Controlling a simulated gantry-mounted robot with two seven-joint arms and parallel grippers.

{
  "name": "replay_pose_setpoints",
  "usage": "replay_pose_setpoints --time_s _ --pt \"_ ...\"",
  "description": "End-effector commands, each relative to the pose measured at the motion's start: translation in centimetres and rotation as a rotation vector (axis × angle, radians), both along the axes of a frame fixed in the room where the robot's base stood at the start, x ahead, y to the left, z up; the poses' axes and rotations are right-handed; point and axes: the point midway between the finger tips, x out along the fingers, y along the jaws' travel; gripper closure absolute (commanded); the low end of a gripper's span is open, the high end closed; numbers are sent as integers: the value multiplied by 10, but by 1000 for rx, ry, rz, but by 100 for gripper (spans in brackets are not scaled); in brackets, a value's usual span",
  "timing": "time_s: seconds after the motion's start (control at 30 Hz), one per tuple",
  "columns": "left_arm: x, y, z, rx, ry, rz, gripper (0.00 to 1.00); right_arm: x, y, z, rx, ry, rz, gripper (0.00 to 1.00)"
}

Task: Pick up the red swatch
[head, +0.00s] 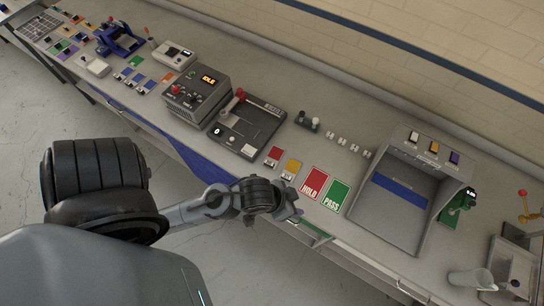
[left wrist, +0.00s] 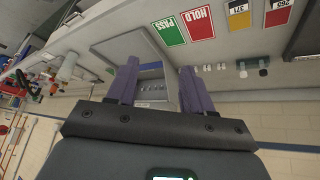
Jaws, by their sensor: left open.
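A small red swatch (head: 274,153) with a white label lies flat on the bench, just left of a yellow swatch (head: 292,166). In the left wrist view the red swatch (left wrist: 278,13) is at the top right, partly cut off, beside the yellow swatch (left wrist: 239,18). My left gripper (head: 291,208) is near the bench's front edge, below the yellow swatch and the red HOLD card in the picture. Its two fingers (left wrist: 158,84) are apart with nothing between them, and the red swatch is off to their side. My right gripper does not show.
The red HOLD card (head: 314,184) and green PASS card (head: 337,195) lie right of the swatches. A grey booth (head: 386,232) stands farther right. A black device (head: 247,127) and a grey IDLE box (head: 197,97) stand left. More coloured swatches lie far left.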

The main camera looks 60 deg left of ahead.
Motion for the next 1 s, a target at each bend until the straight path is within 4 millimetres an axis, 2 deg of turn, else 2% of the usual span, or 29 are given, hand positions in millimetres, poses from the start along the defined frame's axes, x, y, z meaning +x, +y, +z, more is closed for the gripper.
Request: replay_pose_setpoints --time_s 0.17,0.2,0.3,0.37,0.47,0.53,0.63,0.8,0.9,1.0 --pt "9 -49 -46 -92 -121 -233 49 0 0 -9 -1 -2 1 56" --pt "7 -58 -62 -117 -132 -312 49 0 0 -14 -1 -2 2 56" --pt "-6 -65 -102 -173 -116 -508 49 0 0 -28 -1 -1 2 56" --pt "-16 -57 -127 -195 -74 -614 49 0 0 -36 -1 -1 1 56" --pt "-32 -19 -164 -204 36 -753 49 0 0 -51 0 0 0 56" --pt "-38 21 -183 -186 124 -819 49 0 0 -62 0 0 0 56" --pt "-36 88 -196 -125 241 -869 49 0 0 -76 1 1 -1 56" --pt "-11 194 -190 51 352 -879 49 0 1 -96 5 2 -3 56" --pt "10 236 -176 145 357 -858 49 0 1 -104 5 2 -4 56" --pt "27 259 -162 209 344 -846 49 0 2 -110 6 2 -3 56"
